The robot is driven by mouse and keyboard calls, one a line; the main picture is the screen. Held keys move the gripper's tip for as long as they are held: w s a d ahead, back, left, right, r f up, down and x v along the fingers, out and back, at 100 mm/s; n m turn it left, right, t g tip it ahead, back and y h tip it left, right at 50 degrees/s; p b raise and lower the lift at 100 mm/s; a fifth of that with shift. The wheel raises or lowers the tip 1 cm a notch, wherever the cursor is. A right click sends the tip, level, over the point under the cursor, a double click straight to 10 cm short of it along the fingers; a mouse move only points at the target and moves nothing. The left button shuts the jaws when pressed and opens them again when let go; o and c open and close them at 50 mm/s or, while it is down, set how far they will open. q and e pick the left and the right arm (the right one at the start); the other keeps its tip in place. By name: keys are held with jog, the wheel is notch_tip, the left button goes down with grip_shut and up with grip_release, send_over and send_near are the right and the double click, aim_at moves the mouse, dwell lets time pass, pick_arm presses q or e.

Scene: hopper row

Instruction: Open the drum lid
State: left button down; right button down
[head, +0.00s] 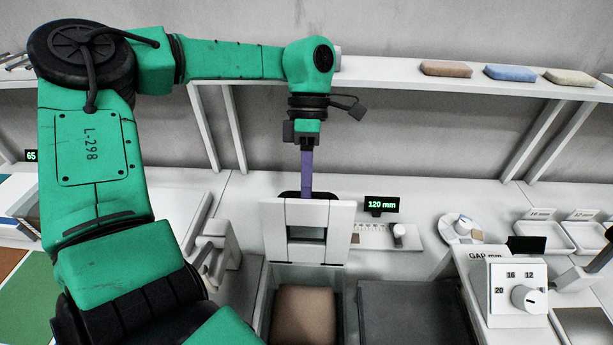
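My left arm comes in from the left, and its wrist points straight down at the centre. Below my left gripper (305,140) a narrow purple bar (307,172) runs down behind the top of a white housing (276,228) with a small window. I cannot tell whether the bar is its fingers seen edge-on or a held piece, and the lower tip is hidden. No drum or drum lid can be made out for certain; the housing may be part of it. A black rim shows behind the housing's top edge. My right gripper is not in view.
A bin holding a brown block (303,315) is below the housing, with a dark grey panel (413,315) to its right. A 120 mm display (381,205), a gap dial box (517,292) and white trays (545,235) stand right. A shelf (385,70) crosses behind.

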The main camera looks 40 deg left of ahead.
pick_arm(q)
jog(key=shift+s+f, duration=0.15)
jog(key=c, duration=0.9)
grip_release()
jog(key=shift+o, duration=0.6)
jog(key=shift+d, duration=0.1)
jog(key=p+v, duration=0.1)
jog(key=v, duration=1.3)
jog(key=shift+r, duration=0.4)
jog(key=shift+f, duration=0.1)
